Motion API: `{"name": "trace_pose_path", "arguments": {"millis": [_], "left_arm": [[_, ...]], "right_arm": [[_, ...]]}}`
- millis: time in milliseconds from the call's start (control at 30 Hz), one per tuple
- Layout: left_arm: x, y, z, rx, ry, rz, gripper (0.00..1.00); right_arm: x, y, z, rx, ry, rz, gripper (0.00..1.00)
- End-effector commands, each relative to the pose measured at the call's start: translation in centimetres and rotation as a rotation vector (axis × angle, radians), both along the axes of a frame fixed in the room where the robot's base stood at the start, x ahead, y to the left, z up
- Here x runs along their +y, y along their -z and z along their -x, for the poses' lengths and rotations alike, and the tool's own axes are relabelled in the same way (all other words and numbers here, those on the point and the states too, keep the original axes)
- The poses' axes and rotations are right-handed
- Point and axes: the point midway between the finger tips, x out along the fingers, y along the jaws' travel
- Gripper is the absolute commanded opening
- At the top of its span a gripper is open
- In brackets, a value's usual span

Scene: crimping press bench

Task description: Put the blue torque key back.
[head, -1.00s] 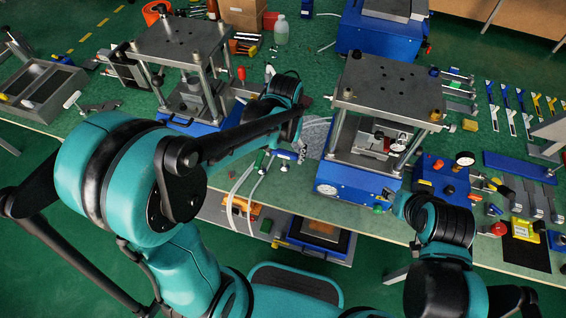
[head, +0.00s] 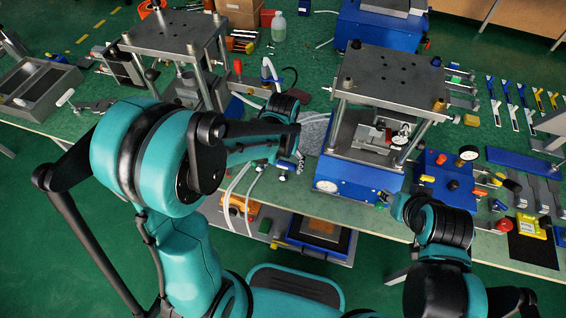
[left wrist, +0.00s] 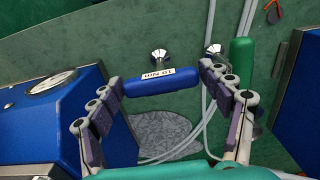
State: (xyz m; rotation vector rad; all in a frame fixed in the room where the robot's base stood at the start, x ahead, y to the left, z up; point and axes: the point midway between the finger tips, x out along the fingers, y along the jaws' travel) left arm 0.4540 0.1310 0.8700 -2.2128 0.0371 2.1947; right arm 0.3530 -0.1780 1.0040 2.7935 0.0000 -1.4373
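The blue torque key (left wrist: 160,82), with a white "10 Nm" label, lies crosswise in the left wrist view. Its blue handle also shows small in the head view (head: 283,163), by the bench's front edge between the two presses. My left gripper (left wrist: 160,80) is open, with one finger near each end of the key; I see gaps, and contact is not clear. In the head view the left gripper (head: 298,160) is partly hidden by my wrist. A green-handled tool (left wrist: 241,62) is beside the right finger.
Two chrome fittings (left wrist: 159,55) are beyond the key. White hoses (left wrist: 207,110) run close to the right finger. The press's blue base (left wrist: 50,110) stands close on the left in the wrist view. A grey mesh patch (head: 313,133) lies between the presses.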

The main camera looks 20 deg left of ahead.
Motion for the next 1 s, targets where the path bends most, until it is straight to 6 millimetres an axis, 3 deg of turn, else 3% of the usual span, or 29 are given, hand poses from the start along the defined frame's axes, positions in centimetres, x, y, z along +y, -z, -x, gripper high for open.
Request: {"name": "trace_pose_path", "arguments": {"millis": [467,800,1000], "left_arm": [[0.0,-1.0,0.0,0.0,0.0,0.0,0.93],[0.0,-8.2,0.1,0.0,0.0,0.0,0.93],[0.0,-11.4,0.1,0.0,0.0,0.0,0.93]], "right_arm": [[0.0,-0.7,0.0,0.0,0.0,0.0,0.4],[0.0,-3.5,0.0,0.0,0.0,0.0,0.4],[0.0,-4.6,0.0,0.0,0.0,0.0,0.4]]}}
